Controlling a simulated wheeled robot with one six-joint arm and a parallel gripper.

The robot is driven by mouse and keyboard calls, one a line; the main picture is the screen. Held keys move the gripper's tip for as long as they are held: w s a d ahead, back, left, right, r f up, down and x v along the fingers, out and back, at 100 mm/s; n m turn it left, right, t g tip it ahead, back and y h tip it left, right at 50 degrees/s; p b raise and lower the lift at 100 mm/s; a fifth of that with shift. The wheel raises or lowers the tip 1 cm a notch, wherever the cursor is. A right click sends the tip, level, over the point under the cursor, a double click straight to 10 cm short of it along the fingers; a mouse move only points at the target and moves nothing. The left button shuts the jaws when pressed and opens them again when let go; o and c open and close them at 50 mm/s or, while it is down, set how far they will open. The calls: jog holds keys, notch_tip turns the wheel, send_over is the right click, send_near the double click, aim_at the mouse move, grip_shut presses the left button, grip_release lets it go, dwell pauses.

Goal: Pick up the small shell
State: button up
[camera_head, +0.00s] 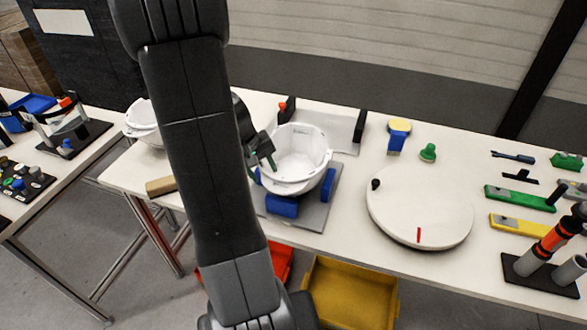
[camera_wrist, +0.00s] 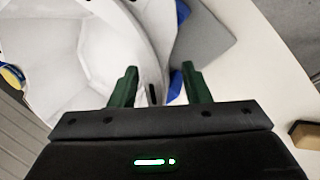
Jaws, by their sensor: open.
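A white helmet shell (camera_head: 300,160) sits open side up on blue pads over a grey plate (camera_head: 318,212) in the head view. A second white shell (camera_head: 141,116) lies to the left, partly hidden behind my arm; I cannot tell which is the small one by size. My gripper (camera_head: 261,165) is at the left rim of the shell on the pads. In the wrist view, the green fingers of my gripper (camera_wrist: 160,78) are apart, with the wall of this shell (camera_wrist: 90,55) running between them. Whether they touch it is unclear.
A round white turntable (camera_head: 420,205) is right of the plate. A wooden block (camera_head: 160,186) lies at the left table edge. Green and yellow tools (camera_head: 518,225) are at the right. A yellow bin (camera_head: 350,292) is below.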

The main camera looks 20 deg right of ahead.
jog(key=shift+x, duration=1.1)
grip_shut()
